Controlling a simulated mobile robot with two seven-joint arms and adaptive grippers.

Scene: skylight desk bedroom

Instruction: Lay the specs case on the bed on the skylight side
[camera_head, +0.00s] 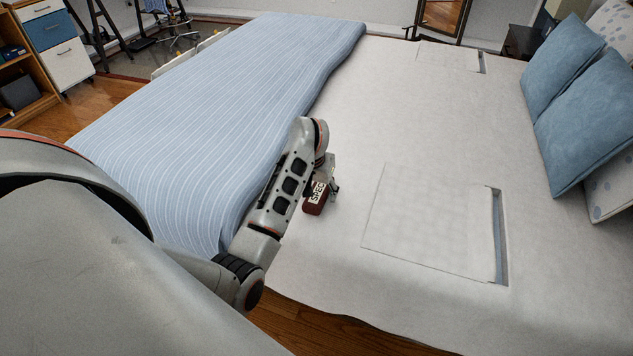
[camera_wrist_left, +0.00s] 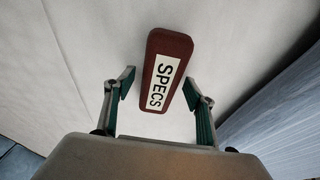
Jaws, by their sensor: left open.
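The specs case (camera_head: 314,204) is a dark red, rounded box with a white label reading SPECS. It appears to lie on the white sheet of the bed (camera_head: 340,257), beside the blue striped blanket. In the left wrist view the case (camera_wrist_left: 177,46) shows whole, slightly tilted. My left gripper (camera_head: 331,182) is open and low over the bed at the case. Its two fingertips (camera_wrist_left: 158,88) stand either side of the case's near part, with a visible gap on the left and little gap on the right. My right gripper is not in view. No skylight shows.
The blue striped blanket (camera_head: 235,85) covers the bed's left part. Two pale square patches, a near one (camera_head: 425,222) and a far one (camera_head: 447,60), lie on the sheet, each with a grey strip. Blue pillows (camera_head: 590,120) are at the right. The sheet between is clear.

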